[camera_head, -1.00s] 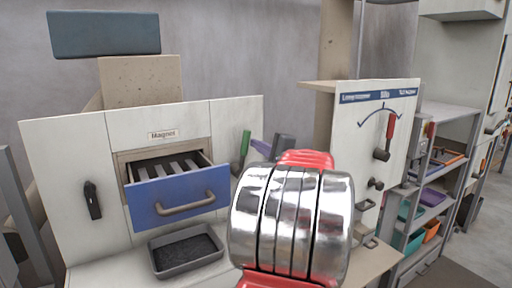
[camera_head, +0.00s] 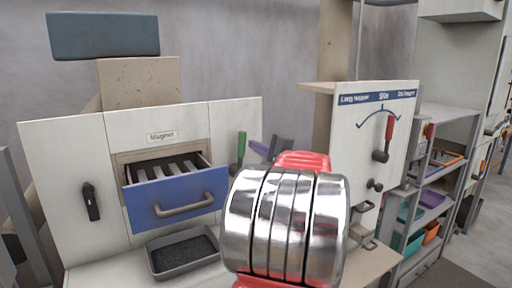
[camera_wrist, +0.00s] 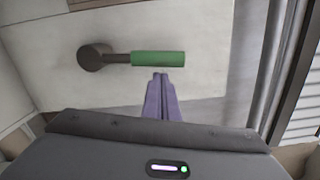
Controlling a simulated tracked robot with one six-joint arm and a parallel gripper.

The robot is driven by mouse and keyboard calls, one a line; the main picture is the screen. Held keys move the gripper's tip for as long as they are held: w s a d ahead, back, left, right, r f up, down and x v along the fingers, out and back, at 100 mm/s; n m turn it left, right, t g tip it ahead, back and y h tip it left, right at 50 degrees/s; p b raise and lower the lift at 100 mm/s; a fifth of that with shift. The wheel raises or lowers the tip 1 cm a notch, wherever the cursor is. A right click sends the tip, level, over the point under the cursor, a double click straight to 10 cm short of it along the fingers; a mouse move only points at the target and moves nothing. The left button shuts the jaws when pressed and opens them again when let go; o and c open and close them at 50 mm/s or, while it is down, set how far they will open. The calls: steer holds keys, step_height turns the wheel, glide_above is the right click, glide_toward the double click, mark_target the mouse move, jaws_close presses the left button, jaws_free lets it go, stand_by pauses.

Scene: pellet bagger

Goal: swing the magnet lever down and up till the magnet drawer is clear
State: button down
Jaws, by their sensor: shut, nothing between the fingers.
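The magnet drawer (camera_head: 176,197) has a blue front with a grey handle and stands pulled out below the "Magnet" label. Pale bars with dark gaps show inside it; whether bits cling to them is too small to tell. The magnet lever's green grip (camera_head: 241,145) points up at the panel's right side, its lower part hidden behind my arm. In the wrist view the green grip (camera_wrist: 158,58) lies across the picture, on a dark round pivot at left. My gripper (camera_wrist: 163,76) is shut and empty, its purple fingertips just below the grip, touching or nearly so. It also shows in the head view (camera_head: 256,147).
A grey tray (camera_head: 182,256) with dark grains sits below the drawer. A black handle (camera_head: 91,201) is on the panel's left. A second panel with a red-gripped lever (camera_head: 388,131) stands at right, before shelves (camera_head: 436,197) with coloured bins.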

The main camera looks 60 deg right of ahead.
steer(key=s+a, duration=0.2)
steer(key=s, duration=0.9)
steer(key=shift+a+f, duration=0.3)
steer(key=shift+a, duration=0.05)
stand_by(0.4)
